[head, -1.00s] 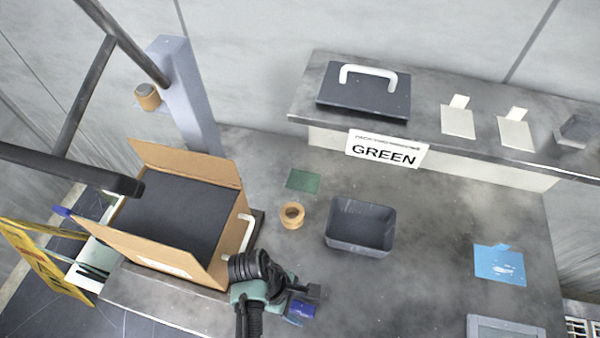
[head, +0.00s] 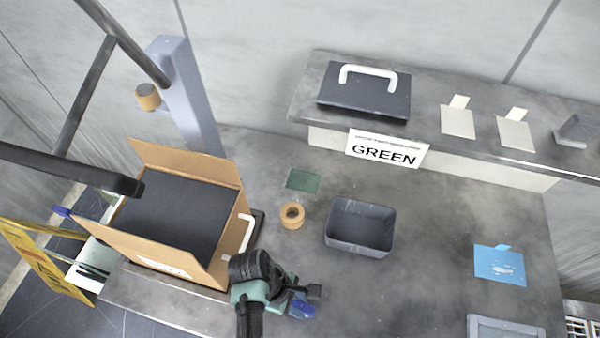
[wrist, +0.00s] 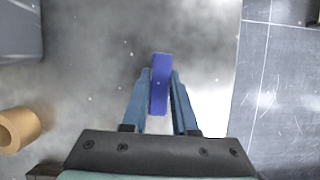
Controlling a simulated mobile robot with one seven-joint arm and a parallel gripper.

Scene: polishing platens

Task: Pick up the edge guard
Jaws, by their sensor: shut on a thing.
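The edge guard is a small blue piece (wrist: 160,84), upright in the wrist view between my two fingers. In the head view the blue edge guard (head: 302,309) shows at the end of my gripper, over the front of the bench. My gripper (wrist: 159,76) is shut on it, with a finger along each side. In the head view my gripper (head: 304,297) is to the right of the cardboard box and partly hides the piece. I cannot tell whether the edge guard still touches the bench.
An open cardboard box (head: 218,268) with a dark panel inside stands left. A tape roll (head: 292,215), a green sheet (head: 303,180) and a grey bin (head: 360,246) lie beyond my gripper. A blue card (head: 499,265) lies right. The bench between bin and card is clear.

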